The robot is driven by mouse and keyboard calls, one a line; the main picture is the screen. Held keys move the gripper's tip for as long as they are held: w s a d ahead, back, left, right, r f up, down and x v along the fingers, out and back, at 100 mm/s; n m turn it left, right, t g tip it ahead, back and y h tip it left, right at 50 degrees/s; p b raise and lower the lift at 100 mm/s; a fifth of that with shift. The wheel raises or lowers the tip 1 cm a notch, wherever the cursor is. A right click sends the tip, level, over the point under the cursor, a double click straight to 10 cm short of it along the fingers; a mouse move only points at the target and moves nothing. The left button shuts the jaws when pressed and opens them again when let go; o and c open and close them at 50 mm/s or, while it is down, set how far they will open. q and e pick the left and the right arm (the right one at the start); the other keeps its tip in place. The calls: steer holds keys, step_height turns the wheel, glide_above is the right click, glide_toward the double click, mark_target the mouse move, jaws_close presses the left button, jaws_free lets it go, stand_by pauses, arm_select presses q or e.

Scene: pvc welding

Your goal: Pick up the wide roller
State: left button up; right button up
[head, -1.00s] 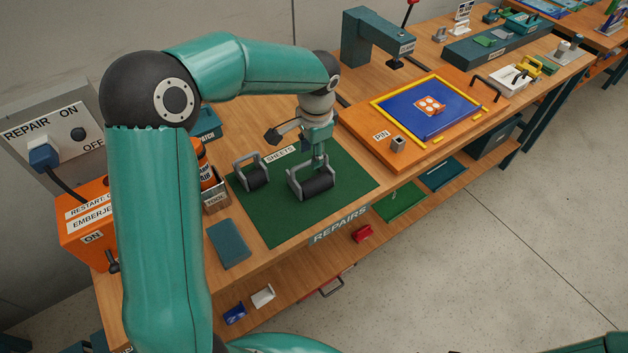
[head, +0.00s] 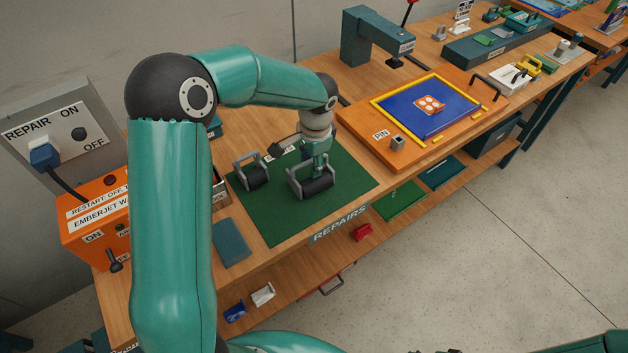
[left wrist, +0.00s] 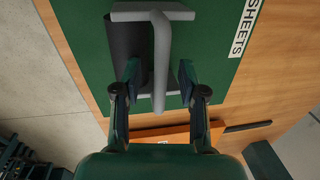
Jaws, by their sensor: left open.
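The wide roller (head: 317,184), a black cylinder in a grey frame with a grey handle, lies on the green mat (head: 275,222). My left gripper (head: 318,172) is over it, pointing down, at the handle's height or close to it. In the left wrist view, the open left fingers (left wrist: 160,73) stand on either side of the grey handle (left wrist: 161,50), with the black cylinder (left wrist: 122,40) beside the left finger. I cannot tell whether a finger touches it. My right gripper is not in view.
A narrower roller (head: 254,178) stands on the mat just left of the wide one. A teal block (head: 231,243) lies left of the mat. An orange board with a blue panel (head: 412,108) is to the right. The mat's front part is clear.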

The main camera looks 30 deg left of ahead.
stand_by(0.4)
arm_select(q)
steer(key=shift+f, duration=0.1)
jaws_close()
